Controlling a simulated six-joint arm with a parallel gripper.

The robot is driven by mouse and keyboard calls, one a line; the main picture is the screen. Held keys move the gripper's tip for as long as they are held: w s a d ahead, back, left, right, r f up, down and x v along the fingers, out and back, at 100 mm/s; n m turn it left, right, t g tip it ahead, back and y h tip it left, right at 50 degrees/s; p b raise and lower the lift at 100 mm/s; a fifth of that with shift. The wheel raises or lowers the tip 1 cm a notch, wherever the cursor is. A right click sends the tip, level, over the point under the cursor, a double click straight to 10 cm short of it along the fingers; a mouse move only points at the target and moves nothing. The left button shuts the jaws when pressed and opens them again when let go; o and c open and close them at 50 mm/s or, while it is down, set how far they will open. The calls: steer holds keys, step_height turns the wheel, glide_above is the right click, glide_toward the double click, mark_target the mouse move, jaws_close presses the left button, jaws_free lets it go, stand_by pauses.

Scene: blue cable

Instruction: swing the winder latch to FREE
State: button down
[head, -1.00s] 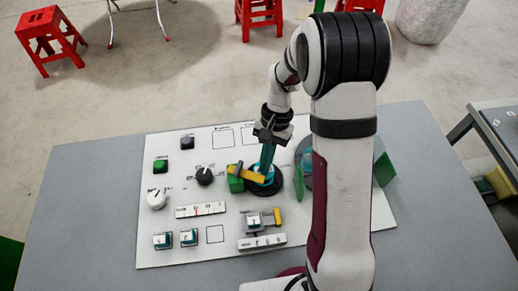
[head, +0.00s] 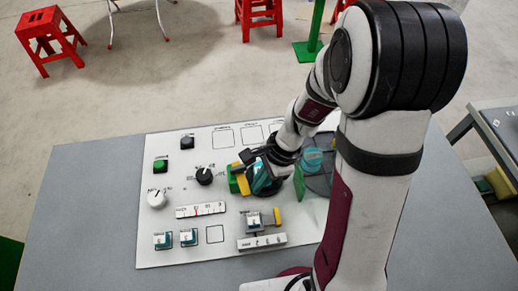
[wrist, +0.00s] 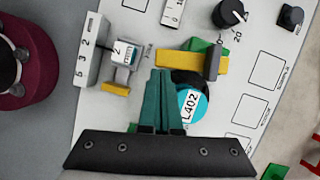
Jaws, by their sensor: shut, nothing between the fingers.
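The winder latch is a yellow bar (head: 239,178) on a green block, left of a teal reel on the white panel. In the wrist view the bar (wrist: 198,63) lies crosswise beside its green block (wrist: 207,46). The teal reel labelled L402 (wrist: 193,104) sits just right of my fingers. My gripper (wrist: 161,72) is shut and empty. Its teal fingertips are at the bar's left end, close or touching; I cannot tell which. In the head view my gripper (head: 259,182) is low over the reel, partly hidden by my wrist. No FREE mark is readable.
A round dark disc with a teal hub (head: 313,160) and green pieces stands right of the reel. A slider with a yellow tab (head: 277,217) is in front, a black knob (head: 204,176) left. The panel's left part is clear of my arm.

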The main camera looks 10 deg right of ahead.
steer(key=shift+s+a, duration=0.25)
steer(key=shift+a, duration=0.2)
stand_by(0.6)
steer(key=shift+d, duration=0.45)
steer(key=d+r, duration=0.6)
steer(key=r, duration=0.3)
steer(key=shift+d+r, duration=0.15)
steer(key=shift+d, duration=0.25)
steer(key=shift+s, duration=0.1)
